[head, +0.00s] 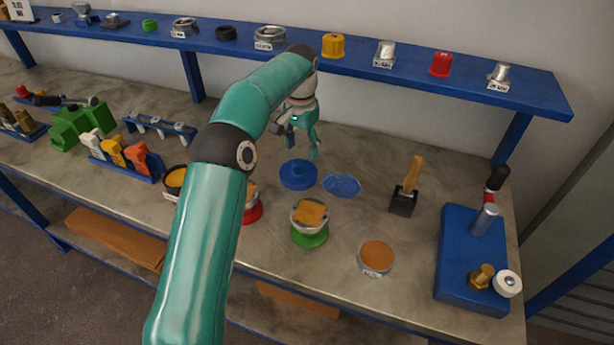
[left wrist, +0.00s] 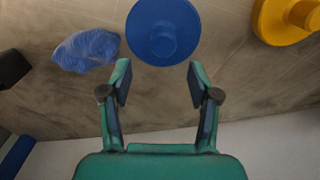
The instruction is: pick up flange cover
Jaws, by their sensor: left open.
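A blue round flange cover (head: 298,175) with a raised centre knob lies on the workbench, below my left gripper (head: 303,143) in the head view. In the left wrist view the blue cover (left wrist: 163,30) lies beyond the fingertips and centred between them. My left gripper (left wrist: 160,80) is open and empty, with the cover apart from its fingers. A yellow round cover with a knob (left wrist: 285,20) shows at the upper right of the left wrist view; I cannot make it out in the head view, where my arm hides part of the bench. My right gripper is not in view.
A crumpled blue cloth or glove (head: 341,185) lies close beside the cover. A mallet (head: 405,197), a vessel on a green base (head: 310,238) and a brown-topped round vessel (head: 376,257) stand nearby. A blue shelf (head: 200,32) with several parts runs along the back.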

